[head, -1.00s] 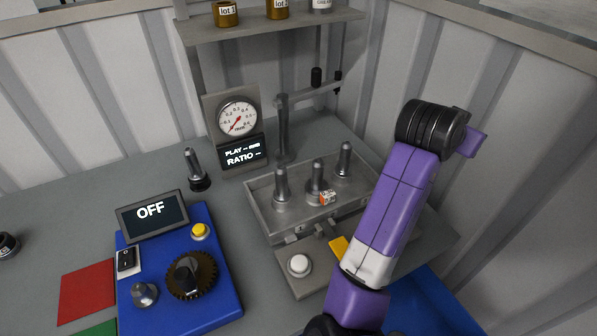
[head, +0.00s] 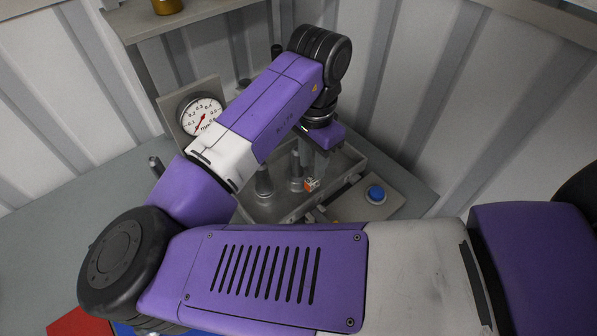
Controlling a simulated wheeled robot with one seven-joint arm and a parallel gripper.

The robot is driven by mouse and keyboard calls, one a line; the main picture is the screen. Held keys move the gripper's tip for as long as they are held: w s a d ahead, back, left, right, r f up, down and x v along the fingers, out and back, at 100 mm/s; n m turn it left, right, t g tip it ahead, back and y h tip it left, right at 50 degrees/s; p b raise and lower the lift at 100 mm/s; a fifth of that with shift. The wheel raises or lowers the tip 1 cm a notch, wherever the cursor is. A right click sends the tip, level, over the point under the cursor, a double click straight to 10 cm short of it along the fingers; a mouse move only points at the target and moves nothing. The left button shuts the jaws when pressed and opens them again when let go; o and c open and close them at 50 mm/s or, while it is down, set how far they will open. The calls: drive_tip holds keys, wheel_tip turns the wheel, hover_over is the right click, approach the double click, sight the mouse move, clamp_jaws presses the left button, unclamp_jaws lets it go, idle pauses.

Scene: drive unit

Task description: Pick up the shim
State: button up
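I cannot tell for sure which thing is the shim. A small orange-and-white block (head: 311,184) is in the grey metal tray (head: 347,166), beside an upright post (head: 296,172). My arm reaches over the panel and bends down above the tray. My gripper (head: 316,166) points down just above the orange-and-white block. Its fingers are small and blurred against the tray, so I cannot see how wide they stand or whether they touch anything.
Another post (head: 263,182) stands in the tray. A blue button (head: 376,194) sits on a grey box at the tray's front right. A pressure gauge (head: 200,115) stands behind my arm. A shelf (head: 190,18) is above. Ribbed walls close off the back and right.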

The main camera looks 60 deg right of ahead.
drive_tip(key=shift+d+f+p, duration=0.15)
drive_tip(key=shift+f+p, duration=0.15)
drive_tip(key=shift+f, duration=1.1)
drive_tip(key=shift+d+f+p, duration=0.1)
drive_tip(key=shift+f+p, duration=0.15)
drive_tip(key=shift+f, duration=1.1)
clamp_jaws()
